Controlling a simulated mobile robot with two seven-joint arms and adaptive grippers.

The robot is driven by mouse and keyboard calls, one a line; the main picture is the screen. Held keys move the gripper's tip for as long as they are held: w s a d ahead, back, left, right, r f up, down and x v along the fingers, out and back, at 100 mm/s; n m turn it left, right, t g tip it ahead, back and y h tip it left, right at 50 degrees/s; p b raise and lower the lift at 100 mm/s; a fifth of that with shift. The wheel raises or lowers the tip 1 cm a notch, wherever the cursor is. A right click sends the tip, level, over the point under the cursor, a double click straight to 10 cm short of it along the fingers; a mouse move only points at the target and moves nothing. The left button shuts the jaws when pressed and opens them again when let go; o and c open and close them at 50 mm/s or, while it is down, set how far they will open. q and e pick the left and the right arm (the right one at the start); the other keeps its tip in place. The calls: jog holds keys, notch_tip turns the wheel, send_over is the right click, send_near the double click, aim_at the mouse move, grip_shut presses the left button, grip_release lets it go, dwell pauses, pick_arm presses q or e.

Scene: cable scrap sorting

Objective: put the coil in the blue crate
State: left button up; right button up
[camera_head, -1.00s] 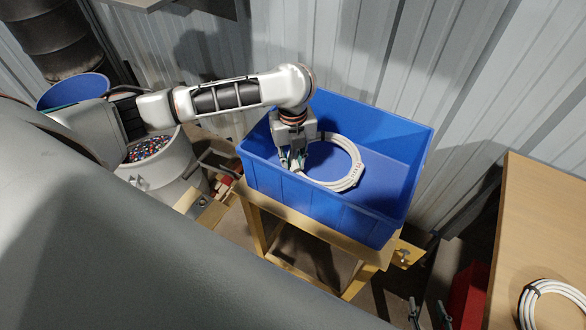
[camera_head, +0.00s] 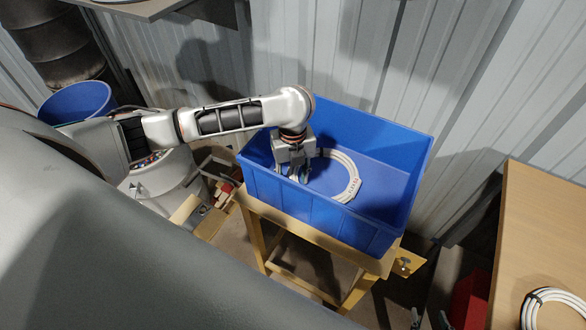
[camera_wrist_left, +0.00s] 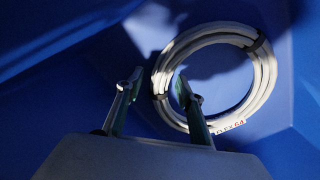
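A white coil (camera_head: 346,190) with dark ties and a printed label lies inside the blue crate (camera_head: 330,217), towards its left half. My left gripper (camera_head: 298,177) reaches down into the crate at the coil's left side. In the left wrist view, the left gripper (camera_wrist_left: 157,88) has its fingers apart, one inside the ring of the coil (camera_wrist_left: 262,72) and one outside it. The crate floor shows blue around it. Only the tips of my right gripper (camera_head: 428,318) show at the bottom edge, apart and with nothing seen between them.
The crate stands on a yellow stand (camera_head: 285,232) beside a corrugated metal wall (camera_head: 480,90). Another white coil (camera_head: 555,308) lies on a wooden table (camera_head: 545,235) at the right. A blue round bin (camera_head: 78,100) stands at the far left.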

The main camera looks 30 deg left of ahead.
pick_arm(q)
notch_tip(320, 180, up, 12)
dwell(0.4)
jog(key=shift+f, duration=0.1)
dwell(0.3)
